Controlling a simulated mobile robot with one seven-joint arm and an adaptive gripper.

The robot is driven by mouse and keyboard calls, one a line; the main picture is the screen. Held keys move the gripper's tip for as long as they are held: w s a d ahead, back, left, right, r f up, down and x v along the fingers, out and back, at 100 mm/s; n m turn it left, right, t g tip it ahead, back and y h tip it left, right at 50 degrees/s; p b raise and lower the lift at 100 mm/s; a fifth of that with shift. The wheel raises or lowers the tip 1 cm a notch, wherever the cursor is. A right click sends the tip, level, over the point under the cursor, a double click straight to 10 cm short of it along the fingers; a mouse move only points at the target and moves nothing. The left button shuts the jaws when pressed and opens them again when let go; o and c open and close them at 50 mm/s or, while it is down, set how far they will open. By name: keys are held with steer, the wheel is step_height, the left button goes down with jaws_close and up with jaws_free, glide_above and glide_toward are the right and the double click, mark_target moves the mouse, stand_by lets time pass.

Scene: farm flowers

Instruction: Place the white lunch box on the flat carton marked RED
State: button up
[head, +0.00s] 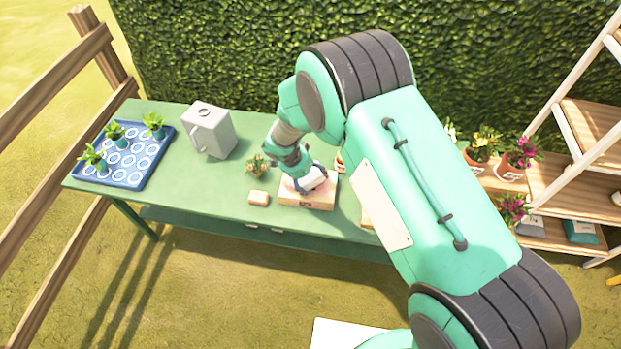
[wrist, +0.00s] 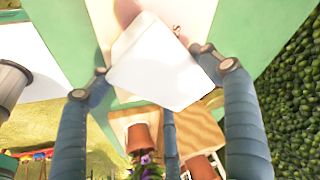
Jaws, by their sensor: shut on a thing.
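The white lunch box (wrist: 165,65) fills the middle of the wrist view, held between the fingers of my gripper (wrist: 155,62). In the head view my gripper (head: 307,180) is over a flat pale carton (head: 297,201) on the green table, and the white lunch box (head: 314,177) shows partly among the fingers. The box is over or touching the carton's top; I cannot tell whether it rests on it. A small mark shows on the carton's front, too small to read.
The green table (head: 175,195) also holds a blue tray (head: 127,180) with small potted plants, a grey jug (head: 211,130), a small plant (head: 257,166) and a small tan block (head: 258,198) left of the carton. A wooden shelf (head: 560,190) with flower pots stands right. The hedge is behind.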

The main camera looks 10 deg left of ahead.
steer(key=shift+f, duration=0.15)
steer(key=o, duration=1.4)
steer(key=shift+o, duration=0.2)
steer(key=shift+r, duration=0.2)
steer(key=shift+s+a+r, duration=0.1)
steer(key=shift+a+r, duration=0.05)
steer(key=shift+r, duration=0.2)
steer(key=v, duration=1.1)
steer(key=shift+p, duration=0.3)
